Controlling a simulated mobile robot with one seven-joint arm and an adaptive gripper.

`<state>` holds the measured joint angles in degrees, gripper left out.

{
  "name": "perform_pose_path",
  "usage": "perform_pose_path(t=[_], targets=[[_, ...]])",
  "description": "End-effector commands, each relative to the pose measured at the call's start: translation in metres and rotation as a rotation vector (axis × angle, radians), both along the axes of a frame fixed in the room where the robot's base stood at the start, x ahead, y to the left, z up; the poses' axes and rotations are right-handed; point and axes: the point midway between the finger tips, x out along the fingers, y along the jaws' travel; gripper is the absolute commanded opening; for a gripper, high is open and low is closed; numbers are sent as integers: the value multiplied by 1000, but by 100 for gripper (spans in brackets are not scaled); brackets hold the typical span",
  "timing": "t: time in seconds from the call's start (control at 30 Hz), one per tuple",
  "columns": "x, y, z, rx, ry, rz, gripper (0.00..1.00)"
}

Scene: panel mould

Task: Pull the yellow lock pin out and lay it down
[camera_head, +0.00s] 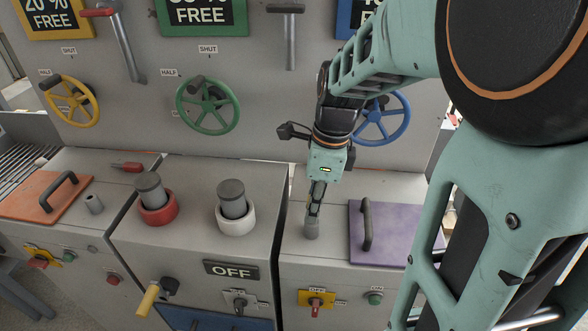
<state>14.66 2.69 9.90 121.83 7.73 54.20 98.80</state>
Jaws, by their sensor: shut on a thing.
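My gripper (315,204) points down above the right cabinet, just above a short grey post (311,229) on its top. Its fingers are shut on the yellow lock pin (312,210), of which only a small yellowish bit shows between them. The fingers hide most of the pin. I cannot tell whether its lower end is still inside the post or just clear of it.
A purple lid (384,236) with a dark handle lies right of the post. A white-collared grey cylinder (233,205) and a red-collared one (155,205) stand on the middle cabinet. A yellow-handled lever (147,300) sticks out in front. Valve wheels and signs line the panel behind.

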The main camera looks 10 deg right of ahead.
Motion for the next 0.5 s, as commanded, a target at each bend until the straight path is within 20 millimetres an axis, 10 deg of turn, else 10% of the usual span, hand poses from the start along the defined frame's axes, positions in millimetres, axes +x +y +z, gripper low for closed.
perform_pose_path(t=[0.5], targets=[[0,0,29,0,-1,1,0]])
